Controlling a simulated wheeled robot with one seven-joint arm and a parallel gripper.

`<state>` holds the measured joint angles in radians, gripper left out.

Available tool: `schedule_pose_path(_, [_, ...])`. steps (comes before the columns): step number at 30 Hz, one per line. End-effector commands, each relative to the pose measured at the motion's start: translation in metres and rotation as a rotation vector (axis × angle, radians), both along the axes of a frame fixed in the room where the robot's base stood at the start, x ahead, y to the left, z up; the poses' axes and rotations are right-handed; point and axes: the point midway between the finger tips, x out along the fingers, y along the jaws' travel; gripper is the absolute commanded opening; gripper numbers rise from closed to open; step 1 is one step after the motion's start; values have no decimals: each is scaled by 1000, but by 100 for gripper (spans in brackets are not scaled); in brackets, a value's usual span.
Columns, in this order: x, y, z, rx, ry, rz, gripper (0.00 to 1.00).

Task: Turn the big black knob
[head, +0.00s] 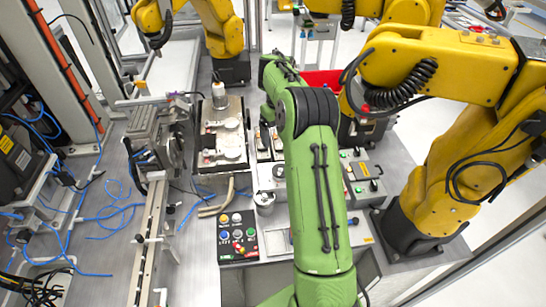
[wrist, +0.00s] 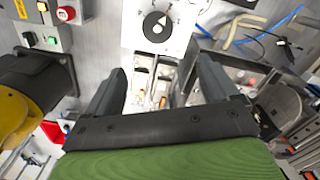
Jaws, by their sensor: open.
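The big black knob (wrist: 157,27) is a round dial with a pale pointer mark on a white square plate (wrist: 133,37). It shows at the top middle of the wrist view, beyond the fingertips and apart from them. My gripper (wrist: 160,72) has its two dark fingers spread wide with nothing between them.
A black button panel (head: 238,236) lies left of my arm. A control box (head: 362,178) with buttons stands to its right. Yellow robot arms (head: 450,75) crowd the right side. A metal fixture (head: 222,130) and tan tubes (head: 217,208) sit on the left; blue cables lie farther left.

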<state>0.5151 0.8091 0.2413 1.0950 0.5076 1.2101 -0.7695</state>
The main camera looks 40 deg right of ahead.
Motion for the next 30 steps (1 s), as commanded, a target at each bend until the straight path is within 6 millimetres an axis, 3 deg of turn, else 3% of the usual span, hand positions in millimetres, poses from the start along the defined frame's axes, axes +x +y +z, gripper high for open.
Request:
schedule_pose_path(18, [-3, 1, -140, -1, 4, 1, 88])
schedule_pose_path(23, [-3, 0, -155, -3, 1, 1, 88])
schedule_pose_path(30, [-2, 0, -156, -4, 0, 2, 88])
